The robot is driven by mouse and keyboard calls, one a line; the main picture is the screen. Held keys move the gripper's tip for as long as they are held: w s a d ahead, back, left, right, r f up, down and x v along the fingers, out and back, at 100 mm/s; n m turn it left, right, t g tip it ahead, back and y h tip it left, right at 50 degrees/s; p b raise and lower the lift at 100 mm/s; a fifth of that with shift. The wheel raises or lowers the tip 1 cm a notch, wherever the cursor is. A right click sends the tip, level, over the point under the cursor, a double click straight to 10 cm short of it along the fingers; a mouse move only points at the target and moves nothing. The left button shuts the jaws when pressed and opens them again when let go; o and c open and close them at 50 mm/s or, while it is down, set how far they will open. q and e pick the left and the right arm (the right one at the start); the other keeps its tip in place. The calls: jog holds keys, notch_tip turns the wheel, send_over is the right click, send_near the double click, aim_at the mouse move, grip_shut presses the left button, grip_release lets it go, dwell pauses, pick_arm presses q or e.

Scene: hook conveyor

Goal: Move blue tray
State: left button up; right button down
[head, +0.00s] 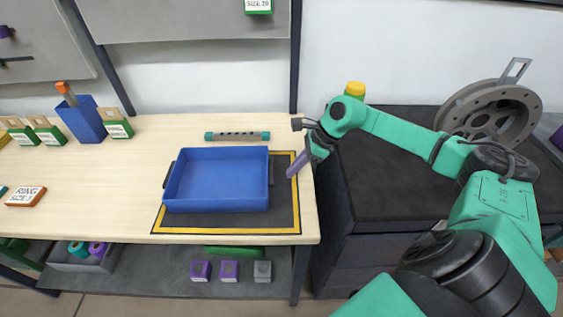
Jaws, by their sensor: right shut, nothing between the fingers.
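The blue tray (218,205) sits on a dark mat with a yellow border (285,222) on the wooden table. It is empty and has dark handles on its left and right sides. My right gripper (292,174) is just to the right of the tray's right handle, above the mat's right edge. Its purple-grey fingers are shut with nothing between them. A small gap seems to separate them from the handle. My left gripper is not in view.
A grey-teal bar (237,136) lies behind the tray. A blue holder (84,121) and green-based tags stand at the back left. A dark cabinet (400,165) with a grey reel is at the right. The table left of the tray is mostly clear.

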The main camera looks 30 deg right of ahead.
jog(key=shift+w+a+r+p, duration=0.25)
jog(key=shift+w+a, duration=0.15)
jog(key=shift+a, duration=0.25)
jog(key=shift+w+a+r+p, duration=0.2)
jog(key=shift+w+a, duration=0.15)
jog(key=shift+a, duration=0.25)
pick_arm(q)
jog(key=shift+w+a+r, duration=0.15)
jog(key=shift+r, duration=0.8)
pick_arm(e)
jog(key=shift+w+a+f, duration=0.15)
jog(key=shift+a+f, duration=0.05)
jog(key=shift+f, duration=0.05)
